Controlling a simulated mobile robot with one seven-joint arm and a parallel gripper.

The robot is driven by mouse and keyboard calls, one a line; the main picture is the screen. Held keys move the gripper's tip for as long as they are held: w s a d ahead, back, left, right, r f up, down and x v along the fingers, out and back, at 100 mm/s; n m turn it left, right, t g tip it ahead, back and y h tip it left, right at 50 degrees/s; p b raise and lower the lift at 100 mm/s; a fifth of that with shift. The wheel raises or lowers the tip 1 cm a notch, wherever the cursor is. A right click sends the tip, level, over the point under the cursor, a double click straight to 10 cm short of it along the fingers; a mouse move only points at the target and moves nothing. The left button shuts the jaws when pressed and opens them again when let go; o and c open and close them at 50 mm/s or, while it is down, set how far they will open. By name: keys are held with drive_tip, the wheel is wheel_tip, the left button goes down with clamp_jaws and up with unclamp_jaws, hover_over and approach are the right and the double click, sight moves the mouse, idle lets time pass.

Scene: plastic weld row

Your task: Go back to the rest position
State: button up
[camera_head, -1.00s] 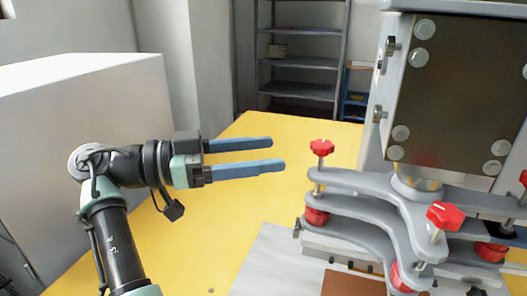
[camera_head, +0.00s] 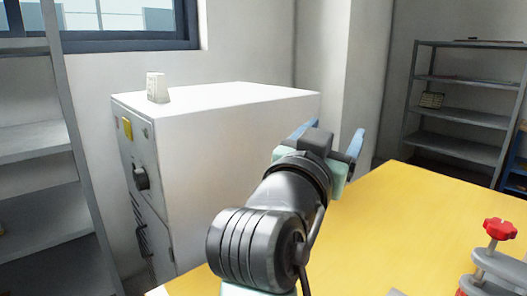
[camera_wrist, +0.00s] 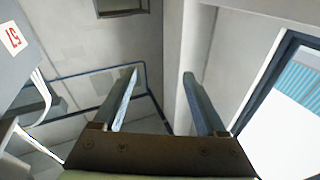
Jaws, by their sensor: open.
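My gripper (camera_head: 330,136) is raised over the left edge of the yellow table (camera_head: 405,225) in the head view, in front of the white cabinet's right end. Its two blue-grey fingers point away from the camera. In the wrist view my gripper (camera_wrist: 160,78) shows its two fingers wide apart with nothing between them. It is open and empty.
A white cabinet (camera_head: 225,135) with a small pale object (camera_head: 157,88) on top stands left of the table. The red-knobbed machine (camera_head: 498,265) shows at the lower right. Shelves (camera_head: 462,115) stand at the back right. The table's visible middle is clear.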

drive_tip(key=s+a+r+n+t+y+p, duration=0.1)
drive_tip(key=s+a+r+n+t+y, duration=0.35)
drive_tip(key=s+r, duration=0.4)
drive_tip(key=s+a+r+n+t+y+p, duration=0.1)
drive_tip(key=s+a+r+n+t+y, duration=0.2)
drive_tip(key=s+a+r+t+y, duration=0.5)
wheel_tip(320, 180, up, 22)
drive_tip(key=s+d+g+h+p, duration=0.1)
drive_tip(key=d+g+h+p, duration=0.1)
drive_tip(key=p, duration=2.1)
drive_tip(key=shift+s+d+m+h, duration=0.2)
drive_tip(key=shift+m+h, duration=0.15)
drive_tip(key=shift+h, duration=0.3)
